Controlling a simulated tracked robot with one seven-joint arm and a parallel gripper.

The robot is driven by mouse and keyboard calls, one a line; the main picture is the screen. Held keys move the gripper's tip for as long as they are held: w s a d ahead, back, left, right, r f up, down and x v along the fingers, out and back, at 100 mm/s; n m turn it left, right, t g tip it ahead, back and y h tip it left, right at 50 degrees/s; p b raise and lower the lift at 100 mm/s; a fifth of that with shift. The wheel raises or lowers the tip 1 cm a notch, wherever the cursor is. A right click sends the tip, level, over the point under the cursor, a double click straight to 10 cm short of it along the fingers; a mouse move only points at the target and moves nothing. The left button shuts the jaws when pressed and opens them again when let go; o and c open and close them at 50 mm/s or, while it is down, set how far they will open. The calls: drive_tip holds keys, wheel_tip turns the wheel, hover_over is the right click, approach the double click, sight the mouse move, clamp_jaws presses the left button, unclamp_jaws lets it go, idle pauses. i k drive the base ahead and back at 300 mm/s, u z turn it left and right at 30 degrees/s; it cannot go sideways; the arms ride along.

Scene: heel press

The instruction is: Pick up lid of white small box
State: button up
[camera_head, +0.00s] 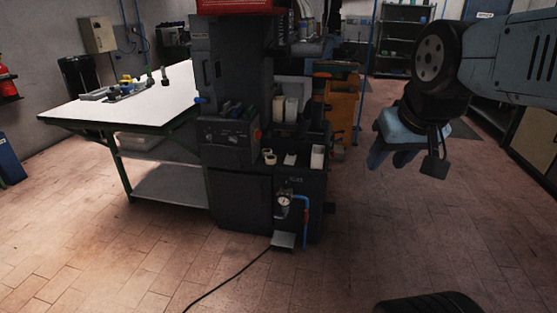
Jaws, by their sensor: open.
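My gripper (389,161) hangs in the air at the right of the view, fingers pointing down, with nothing seen in it. It is open and well apart from the dark machine (240,190) in the middle. Several small white things are on the machine. A flat white piece (289,159) lies on its front ledge, and an upright white block (317,158) stands to the right of it. White rounded pieces (291,108) sit on a shelf higher up. I cannot tell which of these is the white small box, and no separate lid can be made out.
A white-topped table (150,105) with small tools stands left of the machine. A gauge (284,201) with a blue pipe and a pedal (283,240) are at the machine's front. A black cable (225,284) runs over the floor. The tiled floor in front is otherwise largely clear.

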sight(290, 159)
drive_tip(key=u, duration=0.1)
drive_tip(key=i, duration=1)
drive_tip(key=z, duration=0.05)
